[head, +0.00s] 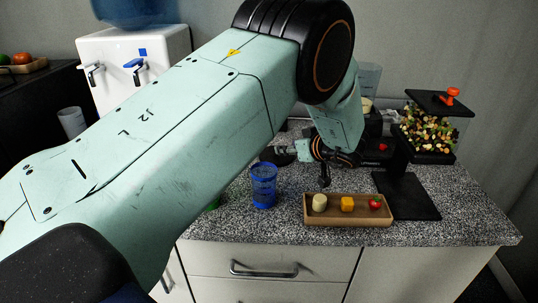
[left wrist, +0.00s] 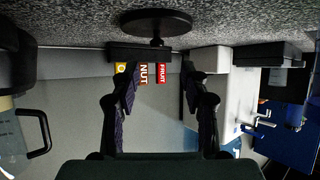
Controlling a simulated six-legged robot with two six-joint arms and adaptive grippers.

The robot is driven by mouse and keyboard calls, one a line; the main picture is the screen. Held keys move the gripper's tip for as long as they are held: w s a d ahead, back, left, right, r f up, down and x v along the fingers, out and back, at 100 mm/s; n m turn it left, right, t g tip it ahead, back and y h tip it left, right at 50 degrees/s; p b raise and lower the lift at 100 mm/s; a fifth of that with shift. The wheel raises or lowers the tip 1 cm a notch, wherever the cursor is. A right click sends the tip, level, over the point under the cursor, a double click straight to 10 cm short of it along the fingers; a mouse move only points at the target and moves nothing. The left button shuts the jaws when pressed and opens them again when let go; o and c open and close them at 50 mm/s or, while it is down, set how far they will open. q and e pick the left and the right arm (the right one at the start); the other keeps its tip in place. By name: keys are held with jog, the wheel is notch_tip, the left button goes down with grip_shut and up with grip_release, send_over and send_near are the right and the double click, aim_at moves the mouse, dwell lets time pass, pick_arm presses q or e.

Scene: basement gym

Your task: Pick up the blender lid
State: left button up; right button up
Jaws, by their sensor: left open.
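I cannot tell exactly how far the lid is from the fingertips. The blender (head: 369,80) stands behind my arm, partly hidden by it. My right gripper is not in view.
A blue cup (head: 263,187) and a wooden tray (head: 348,220) with small food pieces stand in front of the gripper. A black stand (head: 410,195) with a mixed-food container (head: 428,132) is at right. A white water dispenser (head: 120,65) stands at back left.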

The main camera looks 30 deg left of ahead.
aim_at(278, 156)
pick_arm(q)
jog(key=shift+w+d+f, duration=0.1)
jog(key=shift+w+d, duration=0.2)
jog(key=shift+d, duration=0.2)
jog(key=x, duration=0.3)
jog(key=s+x, duration=0.1)
jog(key=shift+w+a+f+b, duration=0.1)
jog(key=shift+a+b, duration=0.25)
jog(key=shift+a, duration=0.1)
jog(key=shift+w+a+f+b, duration=0.3)
jog(key=shift+w+a+f, duration=0.3)
jog(key=shift+w+f, duration=0.25)
jog(key=shift+w+a, duration=0.1)
jog(key=shift+a, duration=0.25)
jog(key=shift+a+f, duration=0.2)
jog(key=shift+a, duration=0.35)
jog(key=shift+d+r, duration=0.1)
jog(key=shift+d, duration=0.3)
jog(key=c, duration=0.4)
jog(key=shift+a, duration=0.35)
jog(key=c, duration=0.5)
grip_shut()
jog(key=shift+d, duration=0.25)
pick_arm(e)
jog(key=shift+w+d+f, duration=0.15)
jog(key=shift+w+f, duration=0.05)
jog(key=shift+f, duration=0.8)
